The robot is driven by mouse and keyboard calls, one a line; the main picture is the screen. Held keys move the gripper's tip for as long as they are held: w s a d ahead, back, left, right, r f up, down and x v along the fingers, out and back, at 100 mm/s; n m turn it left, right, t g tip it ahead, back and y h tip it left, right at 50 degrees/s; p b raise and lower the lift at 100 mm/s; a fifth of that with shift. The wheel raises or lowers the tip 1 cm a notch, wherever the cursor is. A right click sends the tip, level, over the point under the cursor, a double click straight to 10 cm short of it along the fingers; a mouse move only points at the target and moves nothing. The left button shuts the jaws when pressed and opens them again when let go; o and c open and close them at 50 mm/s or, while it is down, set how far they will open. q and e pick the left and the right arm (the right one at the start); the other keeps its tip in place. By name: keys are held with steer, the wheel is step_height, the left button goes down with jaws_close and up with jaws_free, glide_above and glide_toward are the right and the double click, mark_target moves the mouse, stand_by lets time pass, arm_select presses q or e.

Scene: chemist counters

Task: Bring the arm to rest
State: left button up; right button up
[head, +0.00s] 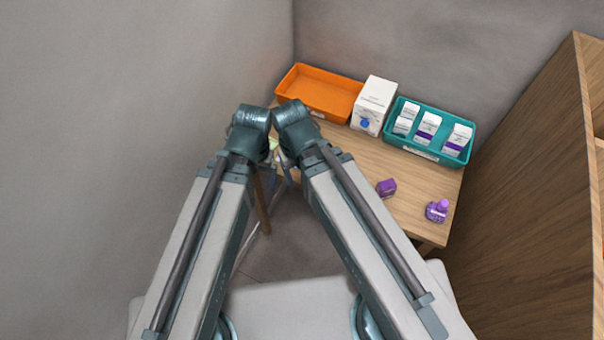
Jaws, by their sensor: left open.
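My two arms reach forward side by side from the bottom of the head view, and their wrists nearly meet at the left end of the wooden counter (385,168). My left gripper (267,157) is open and hangs below its wrist, mostly hidden by the arm links. I see nothing held in it. My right gripper (284,170) is largely hidden under its own wrist, so its jaws cannot be made out.
A purple box (386,187) and purple bottle (437,211) stand nearer. A wooden cabinet (535,180) is right; a grey wall is left.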

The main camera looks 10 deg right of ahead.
steer(key=shift+f+b, duration=0.8)
stand_by(0.8)
